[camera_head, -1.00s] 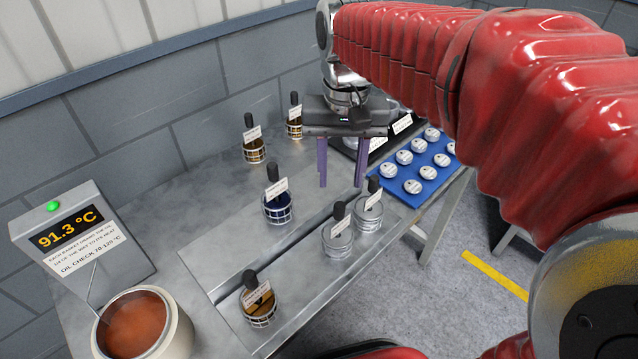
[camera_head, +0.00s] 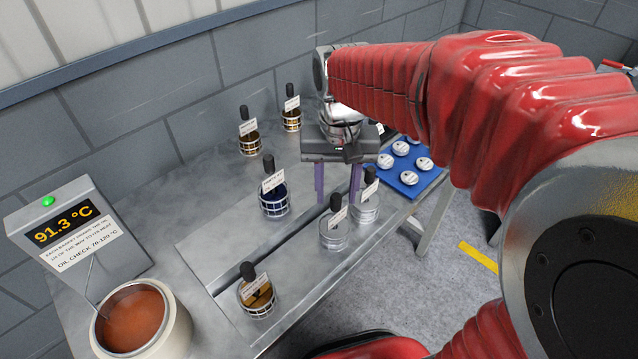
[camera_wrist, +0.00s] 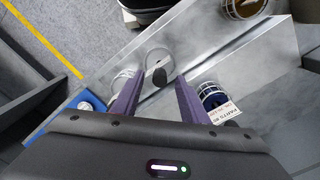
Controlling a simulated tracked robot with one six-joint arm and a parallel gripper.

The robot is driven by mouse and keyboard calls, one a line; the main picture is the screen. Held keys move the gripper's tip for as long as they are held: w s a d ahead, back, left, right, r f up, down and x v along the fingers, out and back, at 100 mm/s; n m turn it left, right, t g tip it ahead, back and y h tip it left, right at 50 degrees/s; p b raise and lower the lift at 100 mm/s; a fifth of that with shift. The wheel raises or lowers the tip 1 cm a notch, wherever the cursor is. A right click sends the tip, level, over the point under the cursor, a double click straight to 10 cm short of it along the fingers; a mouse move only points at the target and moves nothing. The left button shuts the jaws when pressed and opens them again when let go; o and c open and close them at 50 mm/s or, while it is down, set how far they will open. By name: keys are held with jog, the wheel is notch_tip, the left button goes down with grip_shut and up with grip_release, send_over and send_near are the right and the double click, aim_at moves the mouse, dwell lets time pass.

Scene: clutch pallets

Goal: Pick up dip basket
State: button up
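Several wire dip baskets with black knobs and white tags stand on the grey bench. Two hold silver parts, one at the front (camera_head: 333,238) and one behind it to the right (camera_head: 364,212). One holds dark blue parts (camera_head: 273,206), one at lower left amber-brown parts (camera_head: 258,302), and two stand at the back (camera_head: 250,146) (camera_head: 291,121). My gripper (camera_head: 337,196) is open and empty, pointing down beside the silver baskets. In the wrist view, the front silver basket's knob (camera_wrist: 159,76) appears between the spread purple fingers (camera_wrist: 157,92). No contact shows.
A pot of orange-brown oil (camera_head: 134,321) stands at lower left, below a display reading 91.3 °C (camera_head: 64,225). A blue tray of round white-topped pieces (camera_head: 427,177) lies right of my gripper. A raised step crosses the bench. A wall runs behind.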

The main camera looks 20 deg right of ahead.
aim_at(335, 218)
jog(key=shift+f, duration=1.4)
jog(key=shift+c, duration=0.5)
grip_shut()
jog(key=shift+r, duration=0.15)
